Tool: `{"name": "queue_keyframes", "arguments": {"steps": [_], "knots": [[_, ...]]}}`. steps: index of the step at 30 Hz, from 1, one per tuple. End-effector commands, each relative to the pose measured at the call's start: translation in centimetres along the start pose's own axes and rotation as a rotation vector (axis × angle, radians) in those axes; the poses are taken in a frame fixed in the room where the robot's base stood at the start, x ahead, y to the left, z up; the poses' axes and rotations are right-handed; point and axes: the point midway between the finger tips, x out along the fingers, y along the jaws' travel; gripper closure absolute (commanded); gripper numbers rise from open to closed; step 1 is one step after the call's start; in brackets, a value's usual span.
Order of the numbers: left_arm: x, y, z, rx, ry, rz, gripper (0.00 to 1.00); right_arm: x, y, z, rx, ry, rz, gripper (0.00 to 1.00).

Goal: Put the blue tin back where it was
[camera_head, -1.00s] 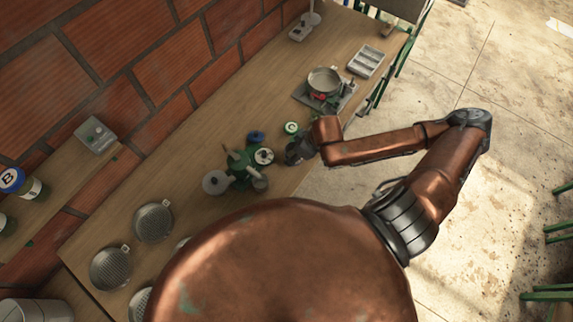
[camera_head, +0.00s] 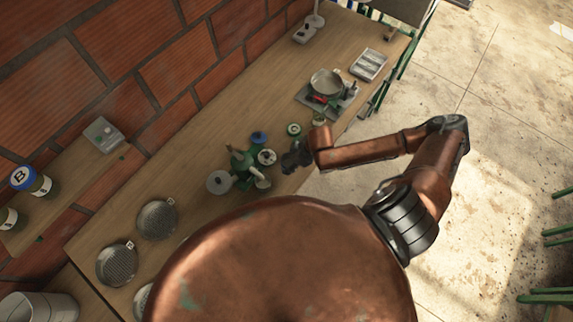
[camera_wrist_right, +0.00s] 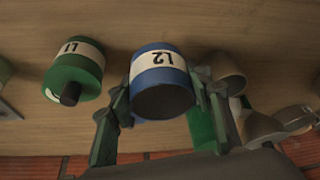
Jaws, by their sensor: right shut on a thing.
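The blue tin (camera_wrist_right: 162,75) has a white band marked L2 and a dark flat end. In the right wrist view it sits between the two fingers of my right gripper (camera_wrist_right: 160,105), which is shut on it. In the head view my right gripper (camera_head: 292,158) is over the wooden bench, beside a cluster of green things; the tin in its grip is hard to make out there. A green tin marked L1 (camera_wrist_right: 75,78) is left of the blue tin in the wrist view. My left gripper is out of view.
A green device (camera_head: 241,162) and a small blue item (camera_head: 258,138) are close to the gripper. A pan (camera_head: 325,82) rests on a grey stand, with a pale tray (camera_head: 369,64) behind. Round mesh pans (camera_head: 157,219) lie nearer. A brick wall (camera_head: 150,75) borders the bench.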

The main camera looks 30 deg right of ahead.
Motion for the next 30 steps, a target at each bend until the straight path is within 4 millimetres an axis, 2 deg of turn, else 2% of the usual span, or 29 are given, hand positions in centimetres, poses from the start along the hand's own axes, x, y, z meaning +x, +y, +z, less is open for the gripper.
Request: {"name": "queue_keyframes", "arguments": {"steps": [3, 9, 15, 27, 28, 30], "knots": [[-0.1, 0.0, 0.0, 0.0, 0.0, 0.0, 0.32, 1.6, 0.5, -0.5, 0.0, 0.003, 0.0, 0.8], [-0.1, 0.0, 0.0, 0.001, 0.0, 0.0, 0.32, 3.2, 1.0, -0.9, 0.0, 0.002, 0.001, 0.8], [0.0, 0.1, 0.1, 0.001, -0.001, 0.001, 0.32, 5.5, 0.9, 0.3, -0.001, 0.001, 0.001, 0.8], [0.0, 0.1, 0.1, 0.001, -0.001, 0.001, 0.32, 6.0, 0.9, 0.5, 0.0, 0.001, 0.0, 0.8], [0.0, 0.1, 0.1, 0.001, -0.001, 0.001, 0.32, 5.9, 0.9, 0.5, -0.001, 0.001, 0.001, 0.52], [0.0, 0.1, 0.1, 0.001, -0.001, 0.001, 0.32, 5.9, 0.9, 0.5, -0.001, 0.001, 0.001, 0.47]]}}
